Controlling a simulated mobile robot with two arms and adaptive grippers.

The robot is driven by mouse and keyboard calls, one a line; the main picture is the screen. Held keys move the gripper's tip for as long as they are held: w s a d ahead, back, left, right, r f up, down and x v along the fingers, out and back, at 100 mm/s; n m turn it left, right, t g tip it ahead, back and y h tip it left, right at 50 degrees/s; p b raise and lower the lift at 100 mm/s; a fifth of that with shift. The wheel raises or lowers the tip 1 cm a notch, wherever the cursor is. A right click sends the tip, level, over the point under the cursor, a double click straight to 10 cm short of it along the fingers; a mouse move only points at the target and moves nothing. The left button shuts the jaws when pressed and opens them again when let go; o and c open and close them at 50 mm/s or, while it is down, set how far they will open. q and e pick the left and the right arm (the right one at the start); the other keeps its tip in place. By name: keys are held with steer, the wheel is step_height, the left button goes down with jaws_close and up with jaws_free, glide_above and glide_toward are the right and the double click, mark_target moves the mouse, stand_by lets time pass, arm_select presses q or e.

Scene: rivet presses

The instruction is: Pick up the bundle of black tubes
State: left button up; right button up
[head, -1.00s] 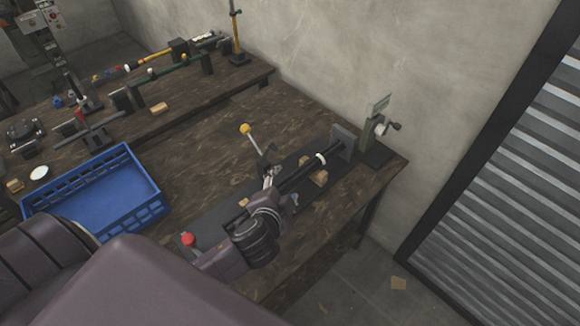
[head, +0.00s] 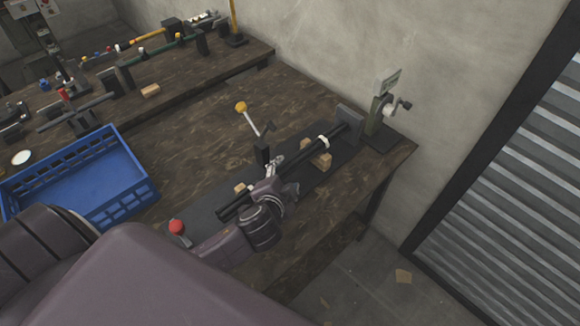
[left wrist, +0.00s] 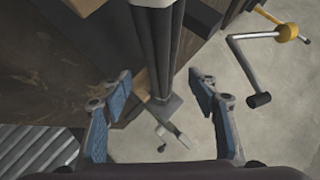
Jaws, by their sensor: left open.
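The bundle of black tubes (head: 306,156) lies slanting along a dark plate on the wooden bench, with a white band (head: 323,142) near its far end. Wooden blocks (head: 321,159) sit under or beside it. My left gripper (head: 287,190) is at the near half of the bundle and partly hides it. In the left wrist view the tubes (left wrist: 158,45) run down the middle between the two blue-padded fingers of the open gripper (left wrist: 160,80). Gaps show on both sides there; I cannot tell how far the fingertips are from the tubes in depth. My right gripper is not in view.
A blue crate (head: 137,207) stands at left on the bench. A yellow-knobbed lever (head: 240,107) rises beside the tubes, and a red knob (head: 176,226) is near my arm. A crank press (head: 383,128) stands at the far end by the wall.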

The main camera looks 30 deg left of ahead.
mark_target(287, 171)
arm_select(q)
steer(key=shift+p+x, duration=0.6)
steer(key=shift+x, duration=2.2)
steer(key=shift+s+a+f, duration=0.15)
steer(key=shift+s, duration=0.05)
jaws_close()
steer(key=shift+w, duration=0.1)
